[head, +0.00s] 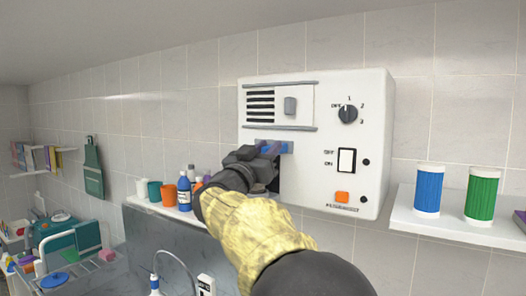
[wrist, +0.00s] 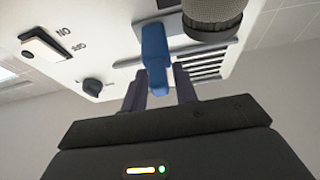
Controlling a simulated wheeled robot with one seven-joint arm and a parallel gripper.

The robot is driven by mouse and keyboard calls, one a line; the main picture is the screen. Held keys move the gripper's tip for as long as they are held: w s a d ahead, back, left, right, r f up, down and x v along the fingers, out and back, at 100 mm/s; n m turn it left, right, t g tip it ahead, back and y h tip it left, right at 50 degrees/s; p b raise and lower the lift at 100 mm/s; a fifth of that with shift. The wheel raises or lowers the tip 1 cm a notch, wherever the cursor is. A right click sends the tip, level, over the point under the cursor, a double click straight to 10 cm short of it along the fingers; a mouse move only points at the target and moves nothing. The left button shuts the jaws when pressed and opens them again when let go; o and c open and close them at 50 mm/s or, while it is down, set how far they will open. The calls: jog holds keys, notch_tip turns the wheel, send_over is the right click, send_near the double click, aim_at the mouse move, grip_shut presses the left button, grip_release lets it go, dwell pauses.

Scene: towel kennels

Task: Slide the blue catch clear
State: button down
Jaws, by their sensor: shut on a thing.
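The blue catch (head: 275,147) sits on the front of a white wall box (head: 325,185), low on its left side, below a vented panel (head: 274,105) with a grey handle (head: 290,105). My gripper (head: 262,153) is at the catch and hides part of it. In the wrist view the catch (wrist: 154,46) is a blue upright piece reaching down between my two dark fingers, and my gripper (wrist: 160,88) is shut on its end.
The box also carries a dial (head: 347,114), a rocker switch (head: 346,161) and an orange button (head: 342,197). A shelf at right holds a blue roll (head: 428,190) and a green roll (head: 481,194). Bottles and cups (head: 169,195) stand on a ledge left of my arm.

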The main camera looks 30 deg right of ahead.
jog(key=c, duration=1.4)
grip_release()
jog(key=shift+d, duration=0.1)
jog(key=shift+o, duration=0.2)
jog(key=shift+s, duration=0.2)
jog(key=shift+w, duration=0.1)
jog(key=shift+s+a+f+b, duration=0.25)
jog(key=shift+a+f+b, duration=0.05)
jog(key=shift+a, duration=0.15)
jog(key=b+v, duration=0.6)
jog(key=v, duration=1)
jog(key=shift+a, duration=0.2)
jog(key=shift+r, duration=0.1)
